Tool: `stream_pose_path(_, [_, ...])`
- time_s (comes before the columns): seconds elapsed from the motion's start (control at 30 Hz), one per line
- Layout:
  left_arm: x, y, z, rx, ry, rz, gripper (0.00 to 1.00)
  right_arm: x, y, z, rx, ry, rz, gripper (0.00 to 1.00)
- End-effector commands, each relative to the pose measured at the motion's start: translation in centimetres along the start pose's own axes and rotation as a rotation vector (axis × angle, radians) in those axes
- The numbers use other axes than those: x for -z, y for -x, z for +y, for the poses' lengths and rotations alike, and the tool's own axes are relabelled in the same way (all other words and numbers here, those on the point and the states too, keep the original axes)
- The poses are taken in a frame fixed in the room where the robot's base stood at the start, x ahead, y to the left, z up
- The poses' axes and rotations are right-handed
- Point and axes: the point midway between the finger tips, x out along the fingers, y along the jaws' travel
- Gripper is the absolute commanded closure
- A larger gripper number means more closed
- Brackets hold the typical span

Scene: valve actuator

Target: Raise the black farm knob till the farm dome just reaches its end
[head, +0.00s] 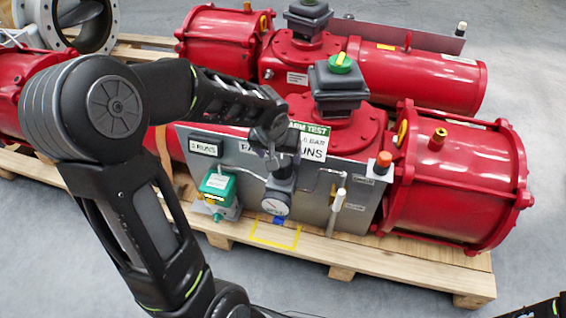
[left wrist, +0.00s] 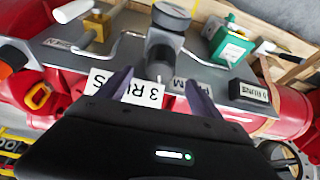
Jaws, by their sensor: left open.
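A dark regulator (head: 283,183) with a round gauge (head: 275,204) stands on the front of the grey panel, near the FARM TEST label. A black knob at its upper end is largely covered by my left gripper (head: 272,150). In the left wrist view the regulator (left wrist: 163,50) lies just beyond my open, empty fingers (left wrist: 163,88); I cannot tell whether they touch it. A dome with yellow and green parts (head: 342,62) tops the dark box above the near red actuator. Its exact position is unclear. My right gripper is out of view.
A green solenoid box (head: 218,188) is left of the regulator. A white-handled lever (head: 338,202) and an orange button (head: 384,160) are to its right. Thin tubes run along the panel. The near red cylinder (head: 455,180) rests on a wooden pallet (head: 400,272). Grey floor lies in front.

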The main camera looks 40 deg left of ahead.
Motion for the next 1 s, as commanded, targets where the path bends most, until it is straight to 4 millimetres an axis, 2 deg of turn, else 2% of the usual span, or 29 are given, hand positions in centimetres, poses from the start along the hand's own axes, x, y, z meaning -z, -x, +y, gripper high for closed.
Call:
stream_pose_path(0.17, [-0.1,-1.1,0.0,0.0,-0.001,-0.002,0.25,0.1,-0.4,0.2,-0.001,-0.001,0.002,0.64])
stream_pose_path(0.6, [-0.1,-7.2,0.0,0.0,-0.001,-0.001,0.25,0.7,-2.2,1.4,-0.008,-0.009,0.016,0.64])
stream_pose_path(1.0, [0.0,-7.8,0.0,-0.001,0.0,0.0,0.27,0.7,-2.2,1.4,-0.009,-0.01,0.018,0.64])
